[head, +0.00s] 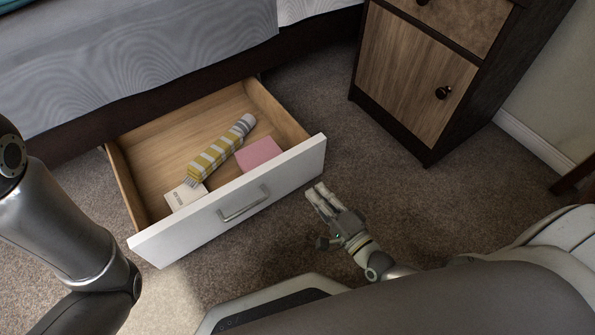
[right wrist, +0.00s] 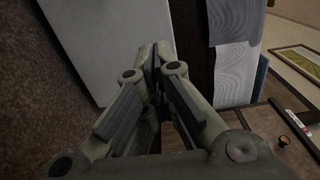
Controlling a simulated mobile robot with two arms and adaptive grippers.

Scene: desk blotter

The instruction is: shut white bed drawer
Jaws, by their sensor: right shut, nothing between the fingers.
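The white-fronted bed drawer (head: 205,232) stands pulled out from under the bed, with a metal handle (head: 243,204) on its front. Its white front (right wrist: 105,40) also shows at the upper left of the right wrist view. My right gripper (head: 320,192) is shut and empty, just off the right end of the drawer front. I cannot tell whether it touches the front. The right wrist view shows its fingers (right wrist: 155,58) together. My left arm comes in at the left edge, but its gripper is out of view.
The drawer holds a striped rolled item (head: 222,150), a pink block (head: 258,152) and a small white box (head: 184,194). The bed (head: 120,60) is behind. A wooden nightstand (head: 412,75) with a dark knob stands at the right. Carpet between drawer and nightstand is clear.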

